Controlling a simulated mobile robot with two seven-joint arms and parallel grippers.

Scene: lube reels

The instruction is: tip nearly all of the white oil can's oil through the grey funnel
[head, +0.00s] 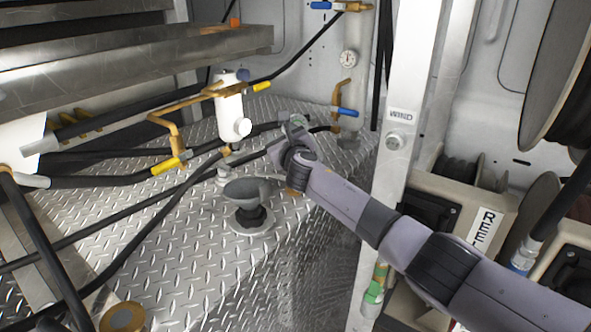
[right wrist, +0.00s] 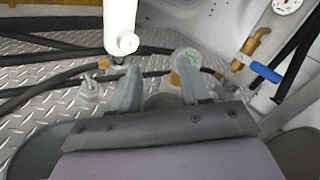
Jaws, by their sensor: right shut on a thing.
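The grey funnel (head: 248,190) stands mouth up on a dark neck with a pale round base on the diamond-plate deck. My right gripper (head: 285,149) is just behind and to the right of it. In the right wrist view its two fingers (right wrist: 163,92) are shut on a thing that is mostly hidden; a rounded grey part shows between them. A pale disc with a greenish face (head: 297,122) shows beside the fingertips. A white upright cylinder (head: 230,112) with a round white knob is apart from the gripper, among the pipes; I cannot tell whether it is the oil can. My left gripper is out of view.
Black hoses (head: 150,213) and brass pipes (head: 162,118) with yellow-handled valves lie left of the gripper. A blue-handled valve (head: 345,112) stands behind it. A white post (head: 396,130) rises at the right, before the reels.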

